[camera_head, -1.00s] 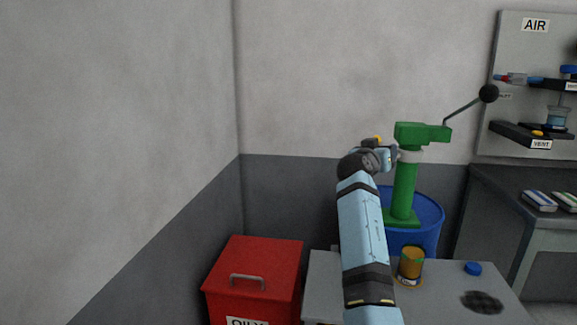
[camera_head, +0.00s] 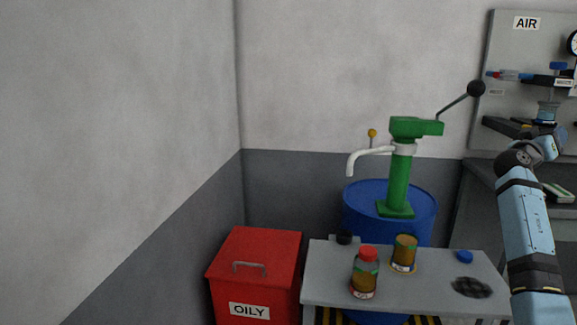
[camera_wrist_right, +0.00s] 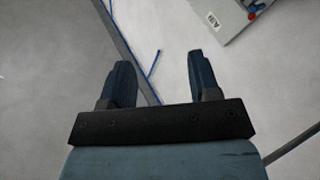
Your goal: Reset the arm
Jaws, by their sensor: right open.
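My right arm comes up from the lower right of the head view. Its gripper (camera_head: 549,146) is at the right side, in front of the wall board and the workbench. In the right wrist view the two dark blue fingers (camera_wrist_right: 160,84) stand apart with nothing between them. Past them I see pale wall and a corner of the board marked AIR (camera_wrist_right: 222,15). My left gripper shows in neither view.
A grey table (camera_head: 325,265) holds a red-capped jar (camera_head: 365,276), an amber jar (camera_head: 404,254), a blue cap (camera_head: 465,257) and a black cap (camera_head: 344,238). Behind it stands a blue drum (camera_head: 362,208) with a green pump (camera_head: 399,180). A red OILY bin (camera_head: 250,275) is left.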

